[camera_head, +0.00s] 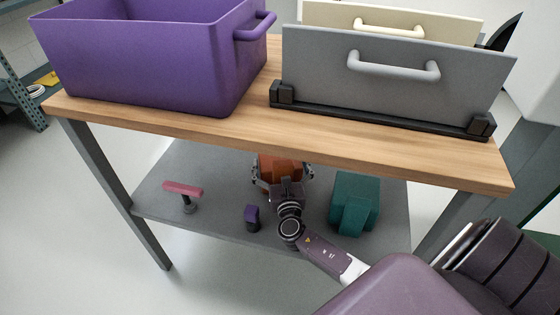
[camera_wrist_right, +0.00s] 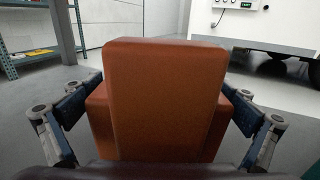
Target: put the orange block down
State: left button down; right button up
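The orange block (camera_head: 280,163) is under the front edge of the wooden tabletop, over the grey lower shelf (camera_head: 230,180). My right gripper (camera_head: 284,172) reaches in from the lower right, with its fingers on both sides of the block. In the right wrist view the orange block (camera_wrist_right: 165,100) fills the middle, with a raised, narrower part in front of a wider part. The two fingers (camera_wrist_right: 160,108) press against the sides of the wider part. I cannot tell whether the block touches the shelf; its underside is hidden. My left gripper is in neither view.
On the lower shelf, a teal block (camera_head: 354,203) stands right of the gripper. A small purple object (camera_head: 252,217) and a pink-topped object (camera_head: 183,190) are to the left. Above, the wooden tabletop (camera_head: 250,130) carries a purple bin (camera_head: 150,60) and grey panel with handle (camera_head: 390,85).

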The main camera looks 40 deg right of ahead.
aim_at(280, 165)
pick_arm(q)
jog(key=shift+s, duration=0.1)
pick_arm(e)
jog(key=shift+p+v, duration=0.35)
jog(key=shift+v, duration=0.6)
jog(key=v, duration=0.5)
jog(key=shift+s+a+r+p, duration=0.1)
jog(key=shift+s+a+p, duration=0.1)
jog(key=shift+s+p, duration=0.15)
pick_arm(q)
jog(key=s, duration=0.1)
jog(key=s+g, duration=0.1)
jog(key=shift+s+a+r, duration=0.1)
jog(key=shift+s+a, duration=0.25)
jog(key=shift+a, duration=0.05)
